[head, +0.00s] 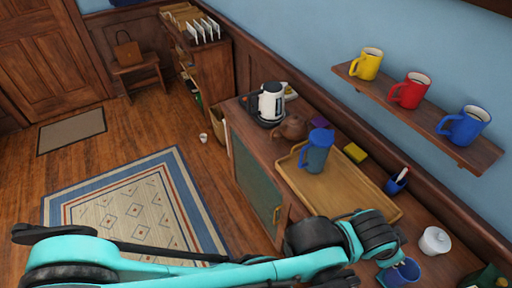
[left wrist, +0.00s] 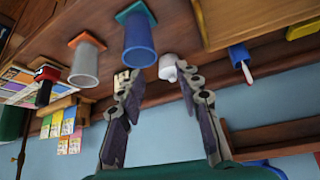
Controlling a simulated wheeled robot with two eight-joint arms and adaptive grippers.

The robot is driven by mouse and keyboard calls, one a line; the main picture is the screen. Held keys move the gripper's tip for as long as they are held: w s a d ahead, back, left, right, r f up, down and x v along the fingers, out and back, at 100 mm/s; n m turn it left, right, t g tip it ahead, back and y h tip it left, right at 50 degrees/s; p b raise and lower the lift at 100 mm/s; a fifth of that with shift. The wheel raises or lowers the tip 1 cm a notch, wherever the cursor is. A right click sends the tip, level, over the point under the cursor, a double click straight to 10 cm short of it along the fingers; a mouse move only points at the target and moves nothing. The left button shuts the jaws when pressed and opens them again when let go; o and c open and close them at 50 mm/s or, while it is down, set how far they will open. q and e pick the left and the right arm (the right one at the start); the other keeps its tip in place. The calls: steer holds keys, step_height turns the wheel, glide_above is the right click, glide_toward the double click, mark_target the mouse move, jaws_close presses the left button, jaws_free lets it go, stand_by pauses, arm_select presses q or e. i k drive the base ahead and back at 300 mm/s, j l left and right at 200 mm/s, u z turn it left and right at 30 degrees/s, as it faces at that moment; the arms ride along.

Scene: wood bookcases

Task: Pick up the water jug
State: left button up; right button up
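I cannot make out the jug in that view. My right gripper is not in view.
A yellow sponge (head: 355,152), blue pen holder (head: 396,182), brown teapot (head: 291,127) and white kettle (head: 270,102) stand around the tray. A white lidded jar (head: 435,241) and blue cup (head: 399,273) are near my gripper. A mug shelf (head: 420,118) juts from the wall.

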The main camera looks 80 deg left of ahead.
mark_target(321, 142)
steer(key=u, duration=2.15)
